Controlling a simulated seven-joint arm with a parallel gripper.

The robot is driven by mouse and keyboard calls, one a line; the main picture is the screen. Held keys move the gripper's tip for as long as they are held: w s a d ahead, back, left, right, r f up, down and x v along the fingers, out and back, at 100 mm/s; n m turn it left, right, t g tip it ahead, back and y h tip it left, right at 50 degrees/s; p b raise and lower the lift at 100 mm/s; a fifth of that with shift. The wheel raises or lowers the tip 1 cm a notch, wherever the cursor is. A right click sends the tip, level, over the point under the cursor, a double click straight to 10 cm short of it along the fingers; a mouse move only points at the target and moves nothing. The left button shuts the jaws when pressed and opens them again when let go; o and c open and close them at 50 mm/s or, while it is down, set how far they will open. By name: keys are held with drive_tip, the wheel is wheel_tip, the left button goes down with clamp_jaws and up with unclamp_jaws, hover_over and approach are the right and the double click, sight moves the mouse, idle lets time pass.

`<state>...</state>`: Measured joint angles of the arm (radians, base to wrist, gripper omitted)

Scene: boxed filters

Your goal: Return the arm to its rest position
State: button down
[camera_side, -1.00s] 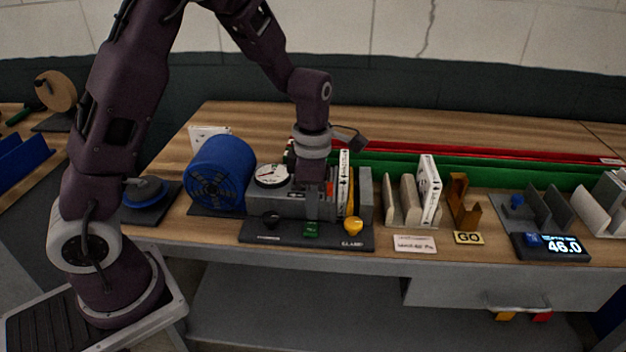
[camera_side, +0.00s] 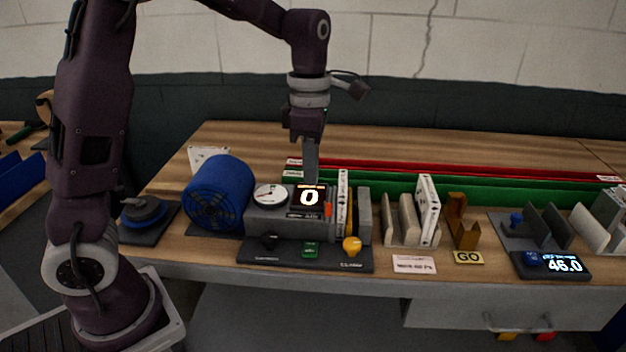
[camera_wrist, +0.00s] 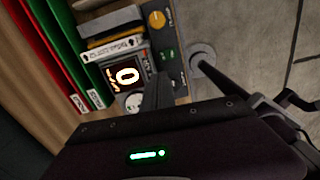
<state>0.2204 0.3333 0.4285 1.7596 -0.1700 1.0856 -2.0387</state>
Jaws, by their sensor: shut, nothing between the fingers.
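My gripper (camera_side: 311,178) is shut and empty. It points down above the grey test device, with its fingertips close behind the small display (camera_side: 310,197) that reads 0. In the wrist view my gripper (camera_wrist: 158,90) shows as dark fingers beside the same display (camera_wrist: 126,76). The grey device (camera_side: 272,222) has a round dial gauge (camera_side: 270,195) on its top left and a white boxed filter (camera_side: 342,207) standing upright at its right end. My arm is raised over the bench.
A blue drum (camera_side: 219,194) stands left of the device. A yellow knob (camera_side: 352,246) is on its front base. To the right are a holder with a white box (camera_side: 427,210), a brown bracket (camera_side: 462,221) and a scale reading 46.0 (camera_side: 563,264). Green and red rails run behind.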

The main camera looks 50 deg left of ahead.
drive_tip(key=s+d+r+m+t, duration=0.25)
drive_tip(key=s+r+m, duration=0.45)
drive_tip(key=s+m, duration=0.55)
drive_tip(key=s+f+m+t, duration=0.1)
drive_tip(key=s+m+t, duration=0.2)
drive_tip(key=s+m, duration=0.6)
drive_tip(key=d+m, duration=0.1)
drive_tip(key=m, duration=0.4)
drive_tip(key=shift+s+f, duration=0.2)
drive_tip(key=shift+s, duration=0.05)
drive_tip(key=c, duration=2.1)
unclamp_jaws()
